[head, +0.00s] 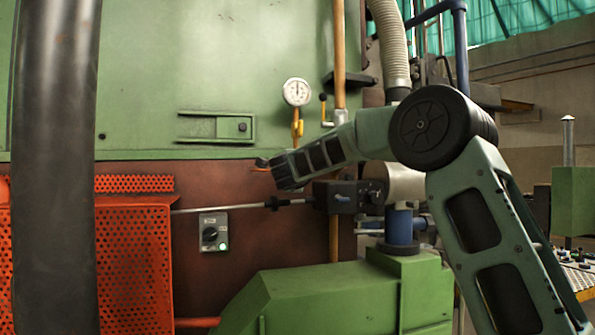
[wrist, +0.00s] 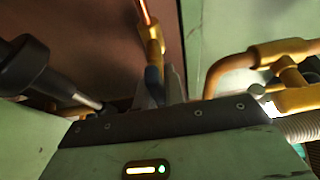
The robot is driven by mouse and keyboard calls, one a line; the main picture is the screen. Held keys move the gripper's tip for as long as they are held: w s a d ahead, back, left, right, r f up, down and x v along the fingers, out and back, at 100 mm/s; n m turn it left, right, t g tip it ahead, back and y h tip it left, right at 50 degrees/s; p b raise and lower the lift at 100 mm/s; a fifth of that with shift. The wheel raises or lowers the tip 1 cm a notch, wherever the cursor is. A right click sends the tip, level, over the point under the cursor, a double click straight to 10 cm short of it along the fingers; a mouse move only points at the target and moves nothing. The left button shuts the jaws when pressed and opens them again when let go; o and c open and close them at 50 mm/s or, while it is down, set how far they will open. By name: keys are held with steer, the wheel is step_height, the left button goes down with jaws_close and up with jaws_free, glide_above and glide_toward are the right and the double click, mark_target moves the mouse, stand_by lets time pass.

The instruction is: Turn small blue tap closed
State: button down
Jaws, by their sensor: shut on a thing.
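The small blue tap (wrist: 153,78) shows in the wrist view below a brass fitting (wrist: 154,47) on a thin copper pipe. My gripper (wrist: 161,88) has its fingers on either side of the blue tap and is shut on it. The fingers hide part of the tap. In the head view, my gripper (head: 262,162) is against the brown panel, below the green furnace wall, and the blue tap cannot be made out there. How far the tap is turned cannot be told.
A white gauge (head: 297,92) with a yellow fitting hangs above my gripper. A black valve box (head: 343,197) and a grey rod (head: 240,206) lie below it. A switch box (head: 214,232) is on the panel. In the wrist view, a brass pipe (wrist: 235,66) is close at right.

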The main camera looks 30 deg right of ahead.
stand_by(0.3)
steer(key=c, duration=1.5)
jaws_free()
steer(key=b+v, duration=0.3)
steer(key=v, duration=1.4)
steer(key=shift+s, duration=0.2)
